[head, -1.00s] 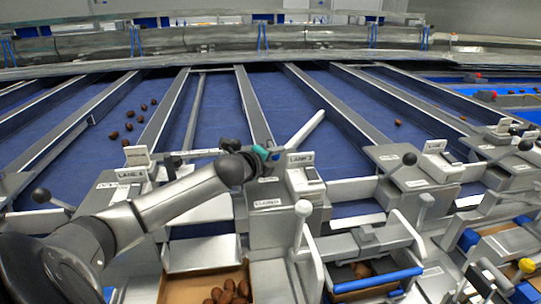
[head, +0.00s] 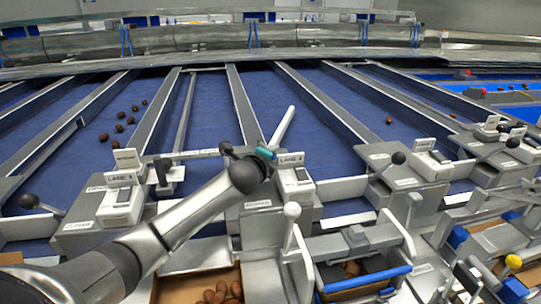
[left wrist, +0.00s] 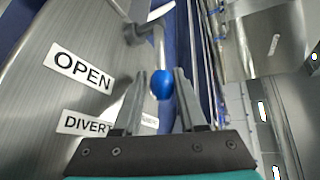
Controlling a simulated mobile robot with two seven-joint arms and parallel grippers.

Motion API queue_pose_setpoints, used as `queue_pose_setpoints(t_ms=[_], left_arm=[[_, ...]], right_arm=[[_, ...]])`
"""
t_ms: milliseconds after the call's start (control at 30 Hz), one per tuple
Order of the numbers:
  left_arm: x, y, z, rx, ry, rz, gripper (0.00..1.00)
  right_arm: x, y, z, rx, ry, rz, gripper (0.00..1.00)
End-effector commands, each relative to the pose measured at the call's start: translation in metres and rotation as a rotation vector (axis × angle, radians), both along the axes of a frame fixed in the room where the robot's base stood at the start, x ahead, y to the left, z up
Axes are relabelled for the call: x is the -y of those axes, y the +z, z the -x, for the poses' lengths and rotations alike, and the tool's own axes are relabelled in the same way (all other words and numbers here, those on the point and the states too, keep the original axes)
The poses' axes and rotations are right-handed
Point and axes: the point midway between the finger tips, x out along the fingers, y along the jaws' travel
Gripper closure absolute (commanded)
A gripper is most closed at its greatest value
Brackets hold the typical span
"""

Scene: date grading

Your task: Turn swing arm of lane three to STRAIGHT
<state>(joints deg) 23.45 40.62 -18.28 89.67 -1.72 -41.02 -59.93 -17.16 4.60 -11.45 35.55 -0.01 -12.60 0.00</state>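The lane three swing arm is a white bar (head: 281,128) that slants up and slightly right from behind its control box (head: 298,190). My left gripper (head: 265,153) reaches the box from the left, its teal part beside the lane sign (head: 289,160). Its fingers are hidden in the head view. OPEN (left wrist: 78,68) and DIVERT (left wrist: 87,124) labels show to the left. My right gripper is out of view.
Lane two's box (head: 400,175) with a black-knobbed lever is to the right. Dates (head: 120,128) lie on the blue belt.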

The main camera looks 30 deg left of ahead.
Motion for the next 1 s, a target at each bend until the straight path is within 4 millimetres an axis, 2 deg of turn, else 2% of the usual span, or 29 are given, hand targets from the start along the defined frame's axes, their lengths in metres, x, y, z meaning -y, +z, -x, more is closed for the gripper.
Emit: queue_pose_setpoints(t_ms=[267, 433, 1000], left_arm=[[0.001, 0.002, 0.000, 0.004, -0.002, 0.000, 0.58], [0.003, 0.005, 0.010, 0.003, -0.003, -0.001, 0.58], [0.025, 0.028, 0.084, 0.001, -0.005, -0.002, 0.58]], right_arm=[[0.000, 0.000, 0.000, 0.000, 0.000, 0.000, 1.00], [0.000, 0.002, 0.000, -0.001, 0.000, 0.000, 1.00], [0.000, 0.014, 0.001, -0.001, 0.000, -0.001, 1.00]])
